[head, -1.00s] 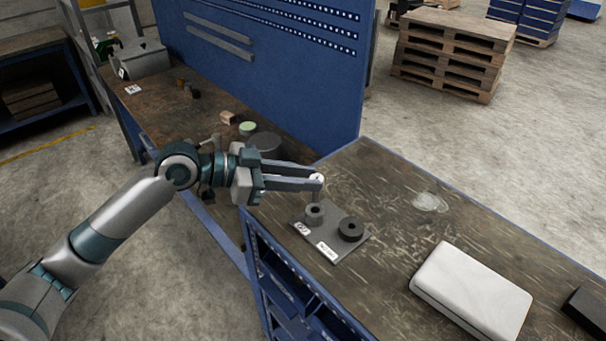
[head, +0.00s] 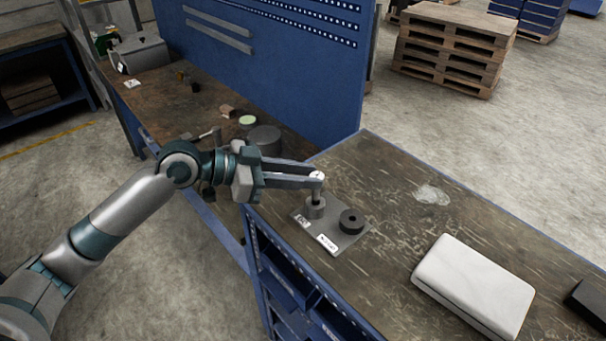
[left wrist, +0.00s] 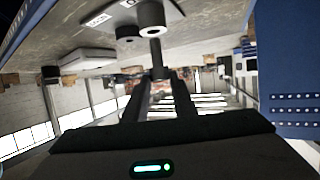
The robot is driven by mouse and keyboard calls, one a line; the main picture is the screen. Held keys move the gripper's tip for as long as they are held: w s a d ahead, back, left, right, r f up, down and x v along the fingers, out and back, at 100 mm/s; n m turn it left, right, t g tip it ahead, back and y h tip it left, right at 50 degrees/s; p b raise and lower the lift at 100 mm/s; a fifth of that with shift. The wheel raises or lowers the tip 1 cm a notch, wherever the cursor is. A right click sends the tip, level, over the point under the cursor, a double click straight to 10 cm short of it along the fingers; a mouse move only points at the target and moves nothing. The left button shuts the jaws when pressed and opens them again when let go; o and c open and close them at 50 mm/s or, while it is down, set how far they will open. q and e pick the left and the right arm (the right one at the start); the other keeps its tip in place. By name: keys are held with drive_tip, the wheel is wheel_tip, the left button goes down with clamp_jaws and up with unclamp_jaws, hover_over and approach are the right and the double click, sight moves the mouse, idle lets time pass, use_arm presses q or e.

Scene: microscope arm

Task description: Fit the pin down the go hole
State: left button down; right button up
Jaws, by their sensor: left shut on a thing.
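My left gripper (head: 316,180) is shut on the pin (head: 316,194), a dark upright shaft with a pale top, above the gauge plate (head: 350,240). The pin's lower end meets the top of the lighter grey ring (head: 315,209), beside the shorter label (head: 302,221); how deep it sits I cannot tell. A black ring (head: 351,222) with a central hole stands to the right, beside the longer label (head: 327,244). In the left wrist view the pin (left wrist: 155,48) runs from the fingertips to the grey ring (left wrist: 151,18). My right gripper is not in view.
A white case (head: 473,285) and a black box (head: 592,304) lie to the right on the worn bench (head: 400,230). A dark grey cylinder (head: 264,140) and small items stand behind the gripper. A blue pegboard (head: 270,70) rises at the back.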

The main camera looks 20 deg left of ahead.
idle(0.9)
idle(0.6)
use_arm(q)
drive_tip(key=shift+f, duration=0.25)
drive_tip(key=shift+f+b, duration=0.5)
drive_tip(key=shift+f+b, duration=0.3)
drive_tip(key=shift+f, duration=0.15)
drive_tip(key=shift+f+b, duration=0.6)
drive_tip(key=shift+f, duration=0.25)
drive_tip(key=c, duration=1.4)
unclamp_jaws()
drive_tip(key=shift+a, duration=0.1)
